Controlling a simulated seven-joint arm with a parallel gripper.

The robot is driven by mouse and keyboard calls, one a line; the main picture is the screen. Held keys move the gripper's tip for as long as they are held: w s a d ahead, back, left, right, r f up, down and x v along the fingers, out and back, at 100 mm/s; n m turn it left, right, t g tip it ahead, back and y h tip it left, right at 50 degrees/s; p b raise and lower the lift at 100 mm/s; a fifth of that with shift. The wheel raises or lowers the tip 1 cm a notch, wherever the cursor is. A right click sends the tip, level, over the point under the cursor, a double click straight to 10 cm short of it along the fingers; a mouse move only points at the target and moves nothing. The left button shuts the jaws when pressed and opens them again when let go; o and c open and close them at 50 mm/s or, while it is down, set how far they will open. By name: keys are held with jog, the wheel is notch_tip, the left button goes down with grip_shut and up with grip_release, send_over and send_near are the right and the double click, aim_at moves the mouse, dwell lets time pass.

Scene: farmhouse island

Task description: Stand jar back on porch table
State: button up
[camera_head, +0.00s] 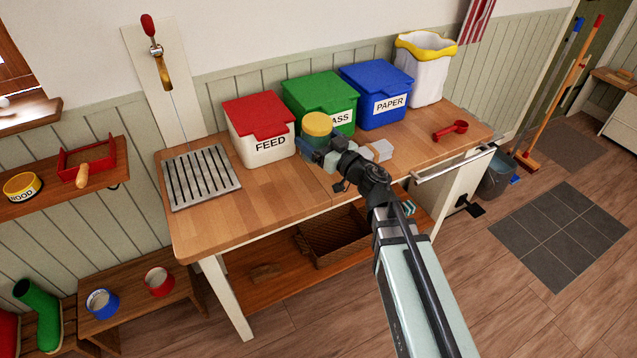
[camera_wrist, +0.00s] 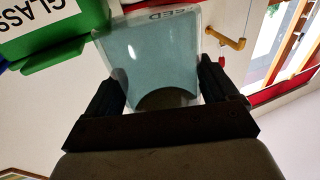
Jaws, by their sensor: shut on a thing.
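The jar has a yellow lid (camera_head: 317,124) and a teal see-through body (camera_wrist: 150,62). In the head view it appears upright above the wooden table (camera_head: 262,204), in front of the green bin. My gripper (camera_head: 320,150) is shut on the jar's body, with one dark finger on each side in the wrist view (camera_wrist: 163,88). My gripper and arm hide part of the jar in the head view. I cannot tell whether the jar's base touches the table.
Behind the jar stand a red-lidded FEED bin (camera_head: 260,132), a green bin (camera_head: 318,98), a blue PAPER bin (camera_head: 377,92) and a white bin (camera_head: 428,75). A metal grate (camera_head: 200,177) lies left, a red scoop (camera_head: 450,131) right. The tabletop's front left is clear.

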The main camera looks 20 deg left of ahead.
jog(key=shift+w+d+f+h, duration=0.15)
jog(key=shift+w+f+h, duration=0.2)
jog(key=shift+f, duration=0.25)
jog(key=shift+r, duration=0.1)
jog(key=shift+h, duration=0.25)
jog(key=shift+f, duration=5.05)
jog(key=shift+f, duration=0.1)
jog(key=o, duration=1)
